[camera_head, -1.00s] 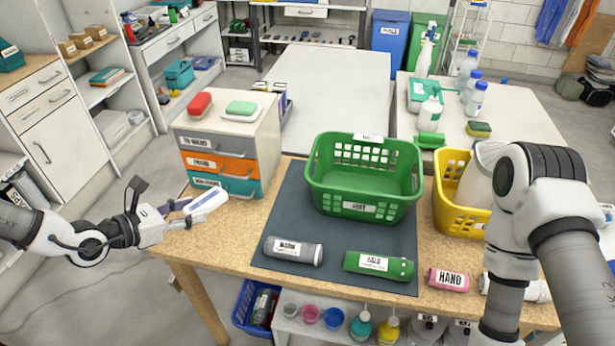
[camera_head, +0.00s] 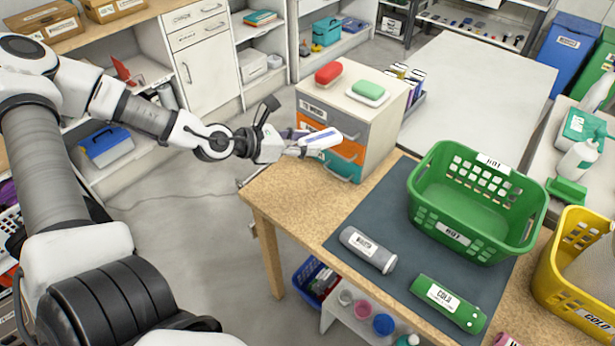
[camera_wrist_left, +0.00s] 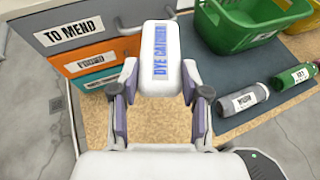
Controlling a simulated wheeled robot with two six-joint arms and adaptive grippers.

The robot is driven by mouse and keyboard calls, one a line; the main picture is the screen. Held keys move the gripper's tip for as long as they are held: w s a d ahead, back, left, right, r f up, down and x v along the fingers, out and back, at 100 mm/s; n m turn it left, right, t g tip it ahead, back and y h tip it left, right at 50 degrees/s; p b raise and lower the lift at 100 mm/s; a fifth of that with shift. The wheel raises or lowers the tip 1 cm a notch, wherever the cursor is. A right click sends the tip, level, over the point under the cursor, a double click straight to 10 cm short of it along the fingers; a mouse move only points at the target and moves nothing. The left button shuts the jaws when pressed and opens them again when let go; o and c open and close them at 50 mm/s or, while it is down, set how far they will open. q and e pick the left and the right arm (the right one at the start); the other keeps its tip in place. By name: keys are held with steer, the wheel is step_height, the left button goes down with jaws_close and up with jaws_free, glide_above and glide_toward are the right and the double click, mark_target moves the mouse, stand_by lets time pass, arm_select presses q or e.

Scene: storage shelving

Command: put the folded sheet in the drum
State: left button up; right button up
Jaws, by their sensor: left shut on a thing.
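A white folded sheet (camera_head: 321,138) with rounded edges and blue lettering reading DYE CATCHER is held in front of the small drawer unit. My left gripper (camera_head: 300,146) is shut on its near end. In the left wrist view, the two fingers of the gripper (camera_wrist_left: 158,82) press on both sides of the sheet (camera_wrist_left: 160,45), which points away from the palm. It appears clear of the table top. I see no drum in these frames. My right gripper is out of view.
The drawer unit (camera_head: 375,112) stands at the wooden table's (camera_head: 290,195) left corner, with red and green soap-like blocks on top. On the dark mat are a green basket (camera_head: 456,234), a grey roll (camera_head: 367,250) and a green roll (camera_head: 447,303). A yellow basket (camera_head: 585,315) stands at right.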

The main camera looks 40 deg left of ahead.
arm_select(q)
steer(key=b, duration=0.8)
glide_above(304, 201)
step_height(304, 201, down, 14)
steer(key=shift+f, duration=0.1)
step_height(304, 201, down, 4)
steer(key=shift+f+b, duration=0.25)
steer(key=shift+b, duration=0.5)
steer(key=shift+f, duration=0.1)
steer(key=o, duration=0.7)
steer(key=shift+f, duration=0.1)
steer(key=shift+o, duration=0.2)
